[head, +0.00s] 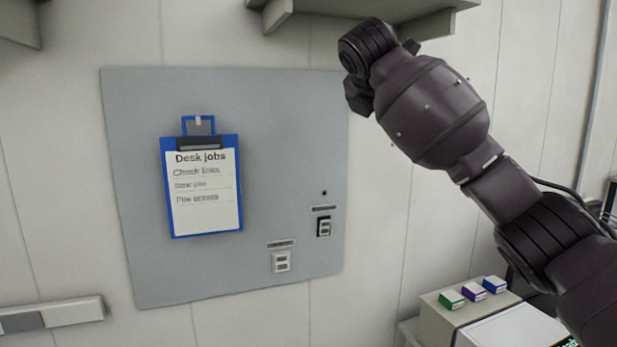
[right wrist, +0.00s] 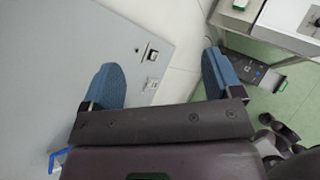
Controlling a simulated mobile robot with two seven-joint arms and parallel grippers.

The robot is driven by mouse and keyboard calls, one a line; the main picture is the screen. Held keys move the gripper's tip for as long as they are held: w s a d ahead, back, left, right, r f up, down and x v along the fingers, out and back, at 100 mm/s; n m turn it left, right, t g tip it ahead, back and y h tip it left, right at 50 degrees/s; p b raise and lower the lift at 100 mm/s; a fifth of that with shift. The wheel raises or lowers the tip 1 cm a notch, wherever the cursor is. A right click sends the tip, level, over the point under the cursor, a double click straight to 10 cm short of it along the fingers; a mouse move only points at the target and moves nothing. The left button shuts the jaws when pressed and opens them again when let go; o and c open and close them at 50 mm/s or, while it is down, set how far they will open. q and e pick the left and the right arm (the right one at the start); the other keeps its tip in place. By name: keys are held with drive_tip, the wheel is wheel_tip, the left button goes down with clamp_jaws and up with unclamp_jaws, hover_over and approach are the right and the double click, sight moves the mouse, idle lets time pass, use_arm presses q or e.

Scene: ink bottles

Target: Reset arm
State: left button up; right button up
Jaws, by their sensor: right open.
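My right arm comes in from the right in the head view and is raised in front of the wall. Its gripper cannot be made out there. In the right wrist view my right gripper (right wrist: 162,80) has two blue finger pads spread wide apart with nothing between them. Behind the fingers are a grey wall board (right wrist: 60,60) and pale wall. My left gripper is in neither view.
The board also shows in the head view (head: 270,130), carrying a blue clipboard (head: 203,190) and two small switches (head: 323,226) (head: 281,261). A shelf (head: 400,12) is close to my raised arm. Small coloured boxes (head: 473,291) stand at lower right.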

drive_tip(key=s+d+f+m+g+y, duration=0.1)
drive_tip(key=s+f+m, duration=0.1)
drive_tip(key=f, duration=1)
drive_tip(key=s+d+f+m+g+y, duration=0.1)
drive_tip(key=s+f+m, duration=0.2)
drive_tip(key=f, duration=0.8)
drive_tip(key=s+d+f+m+g+y, duration=0.1)
drive_tip(key=s+f+m, duration=0.1)
drive_tip(key=f, duration=1)
drive_tip(key=s+d+f+m+g, duration=0.1)
drive_tip(key=s+d+f+m, duration=0.15)
drive_tip(key=s+f, duration=0.45)
drive_tip(key=s+d+f+m, duration=0.1)
drive_tip(key=s+f+m, duration=0.3)
drive_tip(key=s+f, duration=0.25)
drive_tip(key=s+d+f+m+g, duration=0.1)
drive_tip(key=s+d+f+m, duration=0.25)
drive_tip(key=s, duration=0.55)
drive_tip(key=s+d+f+m+g, duration=0.1)
drive_tip(key=s+d+f+m, duration=0.1)
drive_tip(key=s+m, duration=0.5)
drive_tip(key=s+d+f+m, duration=0.2)
drive_tip(key=s, duration=0.9)
drive_tip(key=w+f+t, duration=0.7)
drive_tip(key=f, duration=0.4)
drive_tip(key=shift+d+f+y+b, duration=0.15)
drive_tip(key=shift+f+y+b, duration=0.15)
drive_tip(key=shift+f+y, duration=0.1)
